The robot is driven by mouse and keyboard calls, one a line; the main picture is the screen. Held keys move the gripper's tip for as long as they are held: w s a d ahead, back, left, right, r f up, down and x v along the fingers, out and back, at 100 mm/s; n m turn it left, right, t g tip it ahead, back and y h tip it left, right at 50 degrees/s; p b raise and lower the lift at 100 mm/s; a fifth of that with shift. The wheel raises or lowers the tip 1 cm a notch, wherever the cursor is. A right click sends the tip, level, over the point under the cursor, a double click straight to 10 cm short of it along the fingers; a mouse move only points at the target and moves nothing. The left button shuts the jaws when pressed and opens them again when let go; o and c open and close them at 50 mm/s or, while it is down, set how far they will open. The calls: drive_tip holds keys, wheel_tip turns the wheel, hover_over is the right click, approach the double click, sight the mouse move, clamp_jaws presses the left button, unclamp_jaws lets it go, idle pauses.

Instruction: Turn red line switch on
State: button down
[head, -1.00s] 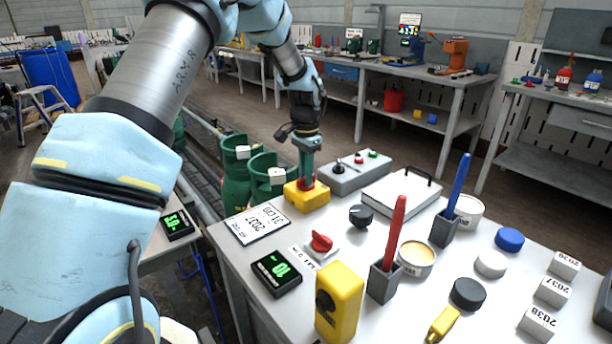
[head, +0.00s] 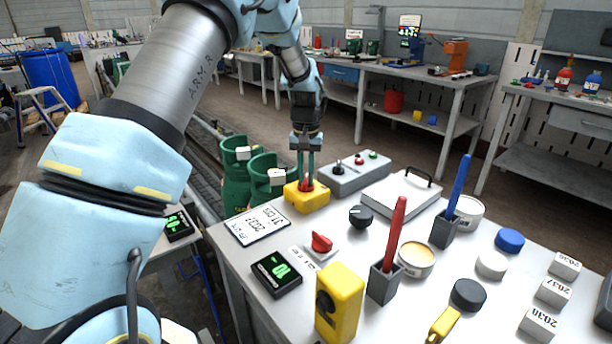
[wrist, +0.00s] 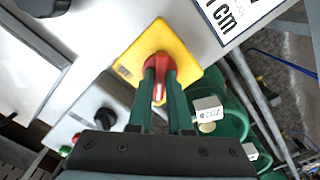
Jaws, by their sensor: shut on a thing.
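A yellow box (head: 312,202) with a red rotary switch (head: 306,184) on top sits at the table's far left corner. My gripper (head: 305,178) points down at it from above. In the wrist view, the red switch (wrist: 159,93) stands between my two green fingers (wrist: 160,80), which are shut on its handle. The yellow box (wrist: 186,48) lies under them. The fingers partly hide the switch's round base. A second red knob (head: 321,242) sits on a white plate nearer the front, apart from my gripper.
A grey control box (head: 345,174) with small buttons stands just behind the yellow box. Green gas cylinders (head: 268,186) stand to its left, off the table. A date card (head: 262,226), a black dial (head: 360,216) and a black display (head: 276,273) lie nearby.

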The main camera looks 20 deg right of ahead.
sight(306, 178)
drive_tip(key=shift+n, duration=0.3)
idle(0.4)
drive_tip(key=c, duration=0.8)
unclamp_jaws()
drive_tip(key=shift+c, duration=0.2)
wheel_tip(306, 178, up, 11)
drive_tip(key=b, duration=0.2)
drive_tip(key=shift+f, duration=0.1)
